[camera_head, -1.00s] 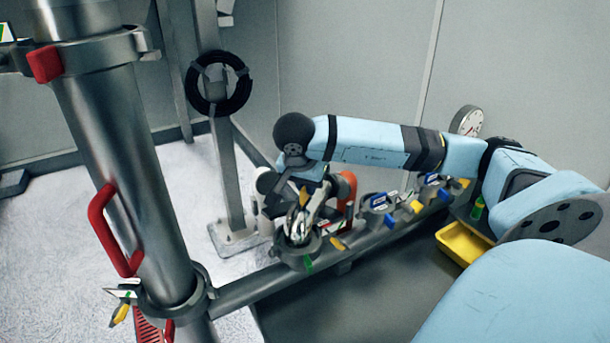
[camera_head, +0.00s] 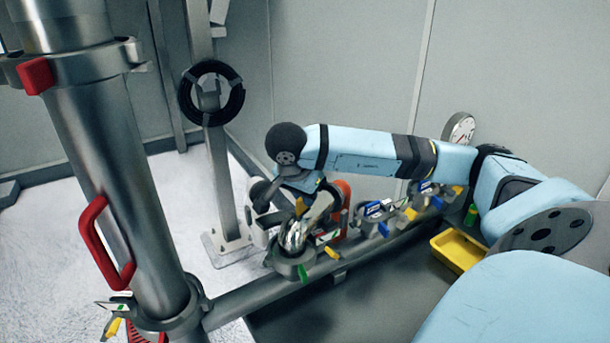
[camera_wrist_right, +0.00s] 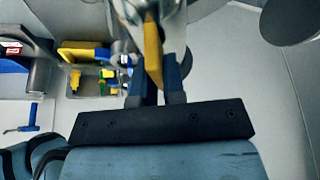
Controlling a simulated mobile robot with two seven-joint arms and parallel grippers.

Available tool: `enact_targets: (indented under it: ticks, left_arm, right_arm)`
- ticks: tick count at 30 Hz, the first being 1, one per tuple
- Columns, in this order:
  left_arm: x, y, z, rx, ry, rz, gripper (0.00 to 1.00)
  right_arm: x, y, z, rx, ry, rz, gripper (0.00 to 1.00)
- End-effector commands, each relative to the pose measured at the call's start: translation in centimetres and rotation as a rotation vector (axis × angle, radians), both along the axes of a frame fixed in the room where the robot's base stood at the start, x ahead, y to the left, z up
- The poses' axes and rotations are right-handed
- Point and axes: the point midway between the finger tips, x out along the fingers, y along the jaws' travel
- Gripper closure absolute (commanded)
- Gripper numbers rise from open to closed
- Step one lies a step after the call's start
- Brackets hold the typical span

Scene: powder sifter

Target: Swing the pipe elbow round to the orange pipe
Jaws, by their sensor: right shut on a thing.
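The pipe elbow (camera_head: 294,236) is a shiny metal bend on a round collar on the grey pipe rail. It also shows, blurred and cut off, at the top of the right wrist view (camera_wrist_right: 171,12). My right gripper (camera_head: 303,204) reaches down over the elbow. In the wrist view its fingers (camera_wrist_right: 154,85) are shut on the elbow's yellow handle (camera_wrist_right: 153,52). The orange pipe (camera_head: 343,198) stands just behind and right of the elbow, partly hidden by the gripper and elbow. I cannot tell which way the elbow's mouth points. My left gripper is out of view.
A thick steel column (camera_head: 120,170) with a red handle (camera_head: 96,240) stands left. A white pipe (camera_head: 259,236) is left of the elbow. Valves with blue parts (camera_head: 374,209) line the rail to the right.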

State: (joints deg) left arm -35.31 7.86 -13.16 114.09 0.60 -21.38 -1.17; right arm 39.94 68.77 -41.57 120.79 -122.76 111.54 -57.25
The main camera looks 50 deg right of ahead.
Motion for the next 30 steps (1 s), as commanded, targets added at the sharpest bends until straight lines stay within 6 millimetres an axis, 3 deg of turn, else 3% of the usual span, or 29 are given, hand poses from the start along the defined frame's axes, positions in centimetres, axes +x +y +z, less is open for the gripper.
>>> enact_targets:
  ticks: [6, 7, 10, 11, 21, 30]
  left_arm:
    - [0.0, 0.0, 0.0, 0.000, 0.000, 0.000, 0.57]
    - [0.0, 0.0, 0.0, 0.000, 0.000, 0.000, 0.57]
    - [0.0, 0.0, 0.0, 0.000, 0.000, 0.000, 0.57]
    - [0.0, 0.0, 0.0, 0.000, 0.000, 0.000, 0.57]
    - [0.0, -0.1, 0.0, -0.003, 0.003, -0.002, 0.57]
    - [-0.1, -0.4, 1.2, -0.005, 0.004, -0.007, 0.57]
  right_arm:
    - [-0.1, -0.1, 0.1, -0.001, -0.001, -0.029, 1.00]
    - [-0.1, -0.1, 0.1, -0.001, -0.001, -0.029, 0.85]
    - [-0.1, 0.0, 0.1, -0.001, -0.001, -0.028, 0.62]
    - [-0.1, 0.0, 0.1, -0.001, -0.001, -0.028, 0.60]
    - [-0.1, 0.0, 0.2, 0.000, -0.001, -0.027, 0.60]
    - [-0.2, 1.7, 4.6, -0.002, -0.004, -0.024, 0.60]
